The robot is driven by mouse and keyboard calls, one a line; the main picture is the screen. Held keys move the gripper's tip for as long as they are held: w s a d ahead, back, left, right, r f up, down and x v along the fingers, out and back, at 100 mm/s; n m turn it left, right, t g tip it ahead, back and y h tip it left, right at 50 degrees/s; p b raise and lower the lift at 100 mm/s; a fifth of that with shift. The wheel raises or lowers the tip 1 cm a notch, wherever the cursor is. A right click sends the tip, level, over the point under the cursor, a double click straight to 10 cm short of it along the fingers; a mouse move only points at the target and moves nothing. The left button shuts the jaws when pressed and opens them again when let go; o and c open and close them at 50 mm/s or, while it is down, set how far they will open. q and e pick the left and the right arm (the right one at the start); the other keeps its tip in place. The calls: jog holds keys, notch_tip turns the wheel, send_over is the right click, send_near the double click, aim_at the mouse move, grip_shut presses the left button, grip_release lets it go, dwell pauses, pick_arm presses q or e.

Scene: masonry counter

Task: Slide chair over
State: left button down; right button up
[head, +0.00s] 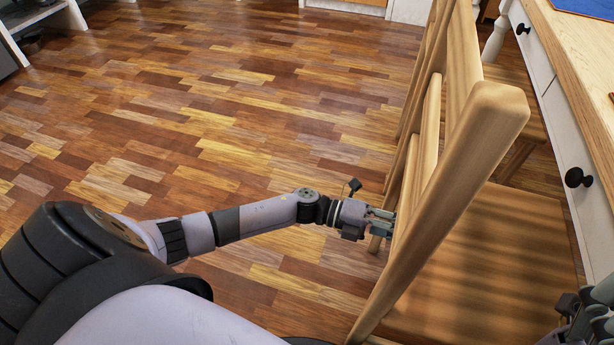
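A light wooden chair (470,130) with a slatted back stands at the right of the head view. Its back faces my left arm, and its flat seat (480,260) lies beyond the back, toward the counter. My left gripper (388,222) reaches from the left to the lower part of the chair back. Its fingertips are at the edge of a slat; I cannot tell whether they touch it or whether the fingers are open or shut. Part of my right gripper (590,318) shows at the lower right corner, over the seat's near side. Its finger state is unclear.
A white counter with a wooden top (575,45) and dark drawer knobs (578,178) runs along the right, close to the chair seat. Another wooden seat (515,100) shows behind the chair. The wood floor (220,110) to the left is clear. White shelves (40,20) stand at upper left.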

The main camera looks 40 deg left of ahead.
pick_arm(q)
jog(key=shift+s+d+f, duration=0.1)
jog(key=shift+s+f, duration=0.15)
jog(key=shift+f, duration=0.05)
jog(key=c, duration=1.6)
grip_release()
jog(key=o, duration=0.3)
jog(key=shift+w+r, duration=0.15)
jog(key=shift+r, duration=0.05)
jog(key=v, duration=1.2)
jog(key=shift+r, duration=0.15)
